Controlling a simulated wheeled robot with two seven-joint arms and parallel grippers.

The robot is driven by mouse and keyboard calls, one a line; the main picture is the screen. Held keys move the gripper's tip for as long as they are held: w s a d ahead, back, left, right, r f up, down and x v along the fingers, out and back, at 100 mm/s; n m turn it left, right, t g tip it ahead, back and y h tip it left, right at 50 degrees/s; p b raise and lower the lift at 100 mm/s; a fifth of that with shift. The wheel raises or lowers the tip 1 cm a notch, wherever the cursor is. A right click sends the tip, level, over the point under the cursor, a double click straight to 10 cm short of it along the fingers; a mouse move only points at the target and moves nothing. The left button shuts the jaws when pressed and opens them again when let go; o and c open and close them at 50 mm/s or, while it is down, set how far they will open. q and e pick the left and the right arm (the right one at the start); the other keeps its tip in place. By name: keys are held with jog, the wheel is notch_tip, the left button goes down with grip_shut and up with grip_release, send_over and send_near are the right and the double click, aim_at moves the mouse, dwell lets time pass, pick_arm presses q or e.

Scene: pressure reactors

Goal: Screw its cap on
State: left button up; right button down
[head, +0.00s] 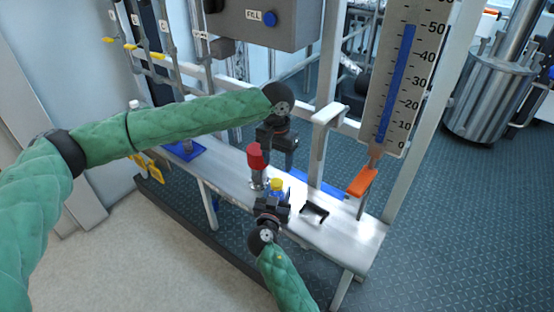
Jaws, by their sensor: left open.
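A small blue container (279,195) with a yellow top (277,184) is at the middle of the narrow bench. My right gripper (272,206) comes up from below and is right at the blue container, overlapping its lower part. The picture is too small to tell whether its fingers are closed on it. My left gripper (284,150) is open and empty, pointing down above and slightly behind the yellow top, apart from it. I cannot tell whether the yellow top is a loose cap or seated.
A red-topped metal fitting (257,160) stands close left of the container. A black bracket (315,211) lies to the right on the bench (352,232). An orange valve handle (362,181) sits under the blue level gauge (397,82). A grey FILL box (262,22) hangs behind.

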aim_at(277, 181)
pick_arm(q)
jog(key=n, duration=0.8)
jog(key=shift+f, duration=4)
jog(key=c, duration=1)
